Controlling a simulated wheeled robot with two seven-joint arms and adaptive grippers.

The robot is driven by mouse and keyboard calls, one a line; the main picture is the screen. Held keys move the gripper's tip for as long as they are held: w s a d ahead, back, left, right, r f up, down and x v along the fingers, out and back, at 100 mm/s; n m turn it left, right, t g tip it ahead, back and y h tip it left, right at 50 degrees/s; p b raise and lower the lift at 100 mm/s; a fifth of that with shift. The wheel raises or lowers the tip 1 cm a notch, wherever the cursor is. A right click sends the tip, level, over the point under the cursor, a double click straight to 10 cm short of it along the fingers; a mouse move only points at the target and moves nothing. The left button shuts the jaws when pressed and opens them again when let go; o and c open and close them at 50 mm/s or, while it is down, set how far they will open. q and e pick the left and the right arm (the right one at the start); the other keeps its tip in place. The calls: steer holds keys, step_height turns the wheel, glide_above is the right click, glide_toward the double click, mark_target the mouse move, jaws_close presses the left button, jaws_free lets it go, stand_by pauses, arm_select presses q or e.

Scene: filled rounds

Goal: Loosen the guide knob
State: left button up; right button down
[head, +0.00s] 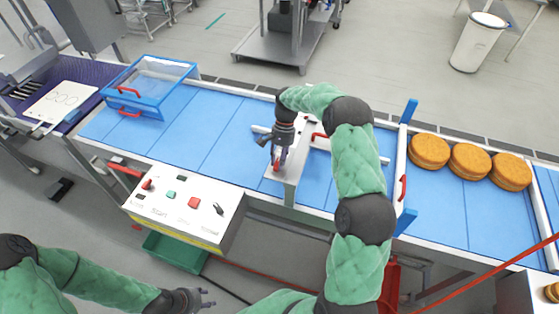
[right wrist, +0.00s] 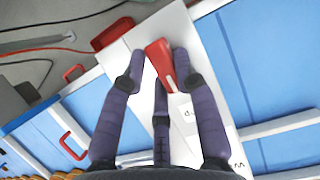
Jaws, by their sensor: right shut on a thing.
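The guide knob, a red handle (right wrist: 160,58), sits on a white plate (right wrist: 178,30) above the blue conveyor. My right gripper (right wrist: 160,68) is around it, fingers shut on it from both sides. In the head view my right gripper (head: 277,165) reaches down onto the white guide housing (head: 290,186) and mostly hides the red handle. My left gripper (head: 205,298) hangs empty at the bottom of the head view, its fingers apart, away from the conveyor.
A control box (head: 185,208) with buttons stands at the conveyor's front edge. A blue-framed clear guard (head: 150,88) is at the left. Stacked orange rounds (head: 470,161) lie on the belt at the right, beyond a blue and white gate (head: 401,160).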

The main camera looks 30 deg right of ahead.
steer(key=c, duration=0.9)
jaws_free()
steer(key=shift+c, duration=0.2)
steer(key=v, duration=1.2)
